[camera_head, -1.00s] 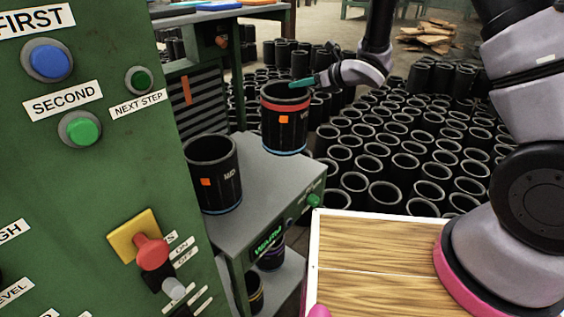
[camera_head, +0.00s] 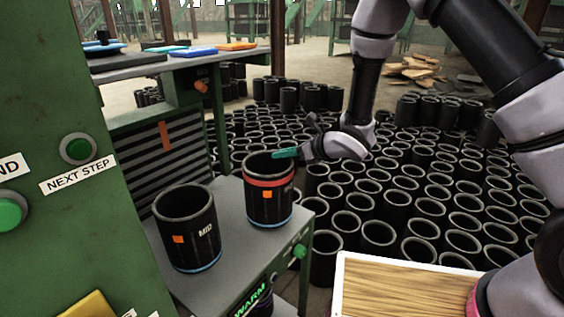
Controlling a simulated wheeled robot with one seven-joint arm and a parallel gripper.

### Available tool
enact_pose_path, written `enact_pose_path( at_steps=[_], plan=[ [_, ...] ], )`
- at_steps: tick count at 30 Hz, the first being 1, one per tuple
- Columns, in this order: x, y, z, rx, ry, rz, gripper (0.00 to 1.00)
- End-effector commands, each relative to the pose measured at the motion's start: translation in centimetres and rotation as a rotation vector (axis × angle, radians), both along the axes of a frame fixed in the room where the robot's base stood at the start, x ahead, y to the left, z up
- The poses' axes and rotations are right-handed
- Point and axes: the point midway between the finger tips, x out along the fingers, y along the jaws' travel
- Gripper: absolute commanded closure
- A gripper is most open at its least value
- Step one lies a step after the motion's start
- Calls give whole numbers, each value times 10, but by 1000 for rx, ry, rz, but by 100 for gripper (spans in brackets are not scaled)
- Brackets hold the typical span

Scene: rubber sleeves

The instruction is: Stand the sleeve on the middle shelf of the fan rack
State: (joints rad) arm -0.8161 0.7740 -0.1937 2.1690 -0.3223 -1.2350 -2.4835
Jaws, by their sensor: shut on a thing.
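My gripper (camera_head: 287,153), with teal fingertips, is shut on the rim of a black sleeve (camera_head: 258,208). This sleeve has a red band near its top, an orange square and a blue line at its base. It is upright above or on the right back part of a grey-topped rack (camera_head: 230,272); I cannot tell whether its base touches. A second black sleeve (camera_head: 185,245), marked MID, stands upright on the same top, to the left and nearer. The rack's front shows a green WARM display (camera_head: 252,299) and a green knob (camera_head: 299,250). Its lower levels are mostly hidden.
A green control panel (camera_head: 105,235) stands close on the left. Behind is a slatted unit (camera_head: 150,150) under a bench (camera_head: 190,62) with coloured pads. Many black sleeves (camera_head: 420,190) cover the floor at right. A wooden board (camera_head: 400,285) is at the lower right.

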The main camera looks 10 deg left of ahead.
Motion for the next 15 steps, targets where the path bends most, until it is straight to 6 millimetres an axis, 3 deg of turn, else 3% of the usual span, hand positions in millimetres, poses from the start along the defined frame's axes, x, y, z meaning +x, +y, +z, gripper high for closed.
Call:
enact_pose_path(
  at_steps=[4,14,15],
  plan=[
    [0,0,-21,0,1,0,100],
    [0,0,-23,2,-1,0,100],
    [0,0,-25,-1,0,0,75]
  ],
)
